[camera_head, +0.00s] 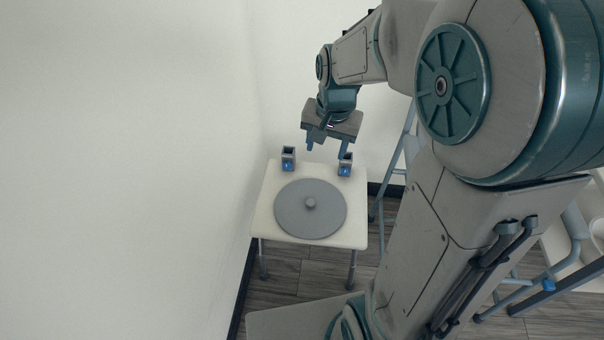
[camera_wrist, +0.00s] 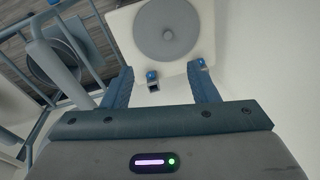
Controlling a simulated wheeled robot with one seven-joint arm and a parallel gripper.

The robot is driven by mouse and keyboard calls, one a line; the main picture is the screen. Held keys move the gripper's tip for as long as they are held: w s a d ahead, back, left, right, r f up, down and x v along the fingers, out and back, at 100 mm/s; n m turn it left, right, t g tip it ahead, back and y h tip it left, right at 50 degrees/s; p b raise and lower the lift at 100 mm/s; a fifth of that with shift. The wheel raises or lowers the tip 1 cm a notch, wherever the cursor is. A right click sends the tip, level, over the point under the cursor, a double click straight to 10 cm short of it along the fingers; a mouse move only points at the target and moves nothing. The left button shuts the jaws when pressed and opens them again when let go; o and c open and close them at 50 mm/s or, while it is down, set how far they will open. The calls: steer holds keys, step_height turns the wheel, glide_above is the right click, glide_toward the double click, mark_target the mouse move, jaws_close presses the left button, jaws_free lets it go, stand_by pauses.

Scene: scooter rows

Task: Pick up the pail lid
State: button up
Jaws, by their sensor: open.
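The pail lid (camera_head: 310,209) is a flat grey disc with a small round knob in its middle. It lies on a small white table (camera_head: 268,228). My gripper (camera_head: 326,148) is open and empty, above and beyond the table's far edge, apart from the lid. In the wrist view the lid (camera_wrist: 166,32) shows whole or nearly whole at the top, beyond the spread blue fingers of my gripper (camera_wrist: 160,80). Nothing is between the fingers on the lid.
Two small grey-and-blue blocks stand near the table's far corners, one left (camera_head: 288,160) and one right (camera_head: 345,165). A white wall (camera_head: 130,170) is close on the left. Blue-grey metal frames (camera_head: 398,160) stand right of the table.

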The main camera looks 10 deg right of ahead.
steer(key=w+f+m+b, duration=0.3)
steer(key=w+f+b, duration=0.3)
steer(key=f, duration=0.7)
steer(key=m+g+b, duration=0.2)
steer(key=m+b, duration=0.1)
steer(key=b, duration=0.2)
glide_above(310, 201)
steer(key=f, duration=2.1)
steer(key=shift+s+f, duration=0.25)
steer(key=shift+f, duration=0.15)
step_height(310, 201, down, 6)
steer(key=shift+w+r+b, duration=0.15)
steer(key=shift+b, duration=0.75)
steer(key=shift+r, duration=0.1)
steer(key=c, duration=1.1)
